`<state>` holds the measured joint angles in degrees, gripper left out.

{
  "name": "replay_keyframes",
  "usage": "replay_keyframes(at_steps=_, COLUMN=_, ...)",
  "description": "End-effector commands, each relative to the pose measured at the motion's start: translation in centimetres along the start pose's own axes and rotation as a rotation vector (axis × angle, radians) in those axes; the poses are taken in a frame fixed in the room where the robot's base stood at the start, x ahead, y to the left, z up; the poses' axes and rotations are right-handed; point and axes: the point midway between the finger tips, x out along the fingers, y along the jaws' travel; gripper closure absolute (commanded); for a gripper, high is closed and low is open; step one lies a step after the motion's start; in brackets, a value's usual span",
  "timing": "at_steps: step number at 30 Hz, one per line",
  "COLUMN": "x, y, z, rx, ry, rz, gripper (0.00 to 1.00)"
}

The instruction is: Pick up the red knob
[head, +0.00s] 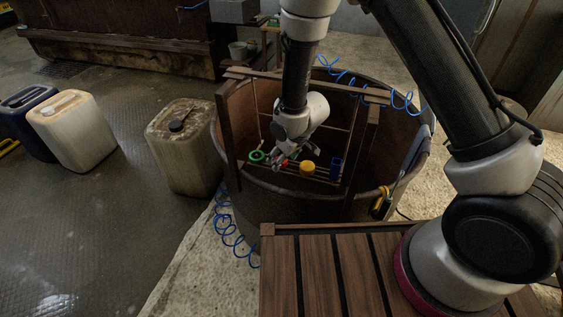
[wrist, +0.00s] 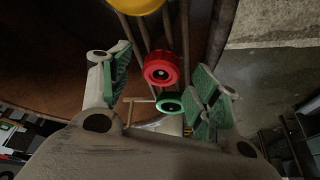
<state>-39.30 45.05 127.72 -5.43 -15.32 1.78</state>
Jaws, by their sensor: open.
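The red knob (wrist: 161,69) shows in the wrist view between my open gripper's (wrist: 160,95) two green-padded fingers, a little beyond them and apart from both. In the head view my gripper (head: 281,158) reaches down into the round tub. Only a small bit of the red knob (head: 285,163) shows there, mostly hidden by the fingers. The knob sits in front of thin rails.
A green ring (head: 257,156) is left of the red knob and a yellow knob (head: 307,168) right of it, with a blue cylinder (head: 336,167) further right. The tub's (head: 300,208) wall and the wooden frame (head: 360,150) surround my gripper closely.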

Motion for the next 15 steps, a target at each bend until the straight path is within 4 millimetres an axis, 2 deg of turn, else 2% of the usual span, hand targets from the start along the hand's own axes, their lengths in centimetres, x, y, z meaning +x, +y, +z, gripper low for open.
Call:
replay_keyframes(at_steps=8, x=0.45, y=-0.01, z=0.02, rx=0.000, ry=0.000, rz=0.000, gripper=0.38)
replay_keyframes(at_steps=15, x=0.43, y=-0.01, z=0.02, rx=0.000, ry=0.000, rz=0.000, gripper=0.80)
